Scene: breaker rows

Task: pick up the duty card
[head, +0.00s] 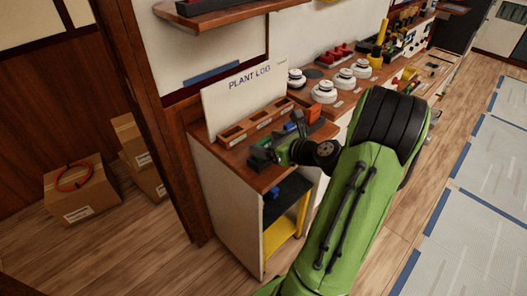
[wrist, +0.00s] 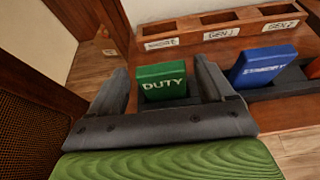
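The duty card (wrist: 163,83) is a green block-like card lettered DUTY, standing in a dark slot in the wrist view. My gripper (wrist: 162,72) is open, with one dark finger on each side of the card. A narrow gap shows between the card and each finger. The card's lower part is hidden by the gripper body. In the head view my gripper (head: 268,151) is low over the top of the small wooden cabinet (head: 228,195), and it largely hides the card.
A blue card lettered STANDBY (wrist: 264,67) stands just right of my right finger. Behind is a wooden rack (wrist: 218,34) with labelled, empty compartments. A PLANT LOG board (head: 243,93) stands at the back. A wooden post (head: 165,130) rises left of the cabinet.

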